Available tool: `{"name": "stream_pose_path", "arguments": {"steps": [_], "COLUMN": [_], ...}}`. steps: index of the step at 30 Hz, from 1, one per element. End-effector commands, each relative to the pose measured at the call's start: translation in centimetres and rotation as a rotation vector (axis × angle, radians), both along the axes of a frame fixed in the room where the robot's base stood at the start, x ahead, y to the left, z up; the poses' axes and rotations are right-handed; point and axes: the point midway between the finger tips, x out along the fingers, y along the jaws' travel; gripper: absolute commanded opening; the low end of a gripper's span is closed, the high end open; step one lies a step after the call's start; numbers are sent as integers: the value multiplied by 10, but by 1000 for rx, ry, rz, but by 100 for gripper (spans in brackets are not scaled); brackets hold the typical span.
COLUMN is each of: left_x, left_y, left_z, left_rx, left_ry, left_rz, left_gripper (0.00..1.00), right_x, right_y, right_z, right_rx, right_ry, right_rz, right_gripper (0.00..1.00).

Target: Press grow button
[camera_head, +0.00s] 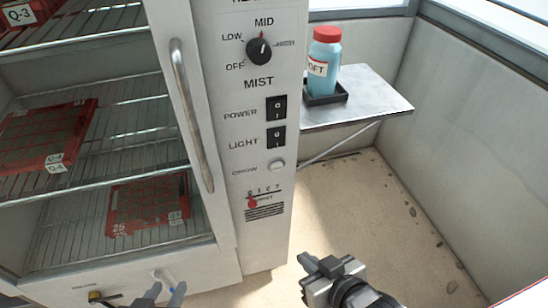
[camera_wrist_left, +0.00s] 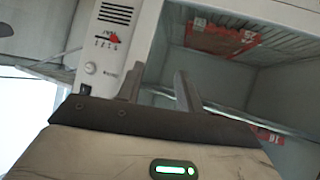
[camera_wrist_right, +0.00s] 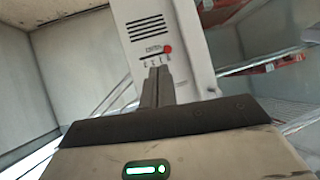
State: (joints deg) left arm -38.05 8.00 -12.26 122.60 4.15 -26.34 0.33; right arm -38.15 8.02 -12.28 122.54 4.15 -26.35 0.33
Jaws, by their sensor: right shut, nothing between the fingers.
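The grow button (camera_head: 277,166) is a round white button on the grey control panel (camera_head: 263,228), right of its label and below the light switch (camera_head: 278,137). It also shows in the left wrist view (camera_wrist_left: 90,68). My right gripper (camera_head: 318,265) is shut and empty, low in front of the panel, apart from the button. In the right wrist view its closed fingertips (camera_wrist_right: 158,70) overlap the panel below the vent scale; the button cannot be made out there. My left gripper (camera_head: 167,288) is open and empty, low before the cabinet; its fingers (camera_wrist_left: 158,82) stand apart.
The cabinet's vertical handle (camera_head: 192,115) stands left of the panel. Wire shelves hold red trays (camera_head: 148,203). The mist knob (camera_head: 259,51), power switch (camera_head: 276,107) and vent slider (camera_head: 252,203) share the panel. A side shelf (camera_head: 375,98) bears a blue bottle (camera_head: 322,70). Floor at right is open.

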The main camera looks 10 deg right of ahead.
Motion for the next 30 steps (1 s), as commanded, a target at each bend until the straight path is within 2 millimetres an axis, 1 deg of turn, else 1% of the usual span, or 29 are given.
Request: {"name": "stream_pose_path", "arguments": {"steps": [1, 2, 3, 5, 6, 8, 9, 11, 12, 15, 18, 21, 25, 30], "left_x": [-6, -8, -10, -12, -12, -12, -12, -12, -11, -11, -10, -11, -12, -12], "left_y": [0, 0, 0, 0, 0, 0, 0, 1, 2, 3, 5, 6, 8, 8], "left_z": [-4, -5, -7, -6, -4, 0, 4, 9, 11, 13, 14, 15, 12, 9], "left_rx": [0, 0, 0, 1, 2, 7, 10, 17, 22, 40, 56, 65, 76, 80], "left_ry": [16, 22, 28, 32, 32, 32, 32, 32, 33, 39, 44, 49, 55, 56], "left_rz": [0, 0, -1, -1, -1, -1, -2, -3, -3, -6, -8, -11, -15, -16], "left_gripper": [36, 42, 53, 70, 81, 98, 100, 100, 100, 100, 100, 100, 100, 100], "right_x": [-5, -8, -10, -6, -3, 5, 11, 23, 32, 56, 79, 96, 107, 108], "right_y": [0, 0, 0, 1, 3, 6, 8, 11, 11, 9, 2, -6, -11, -11], "right_z": [-3, -5, -6, -5, -5, -4, -4, -3, -1, 6, 16, 25, 31, 31], "right_rx": [0, 0, 2, 32, 77, 181, 274, 437, 552, 830, 1064, 1234, 1348, 1369], "right_ry": [13, 21, 27, 33, 48, 82, 119, 187, 242, 381, 506, 599, 662, 673], "right_rz": [1, 0, 1, -5, -15, -42, -68, -118, -157, -264, -369, -452, -507, -516], "right_gripper": [0, 0, 0, 0, 0, 0, 0, 0, 0, 0, 0, 0, 0, 0]}}
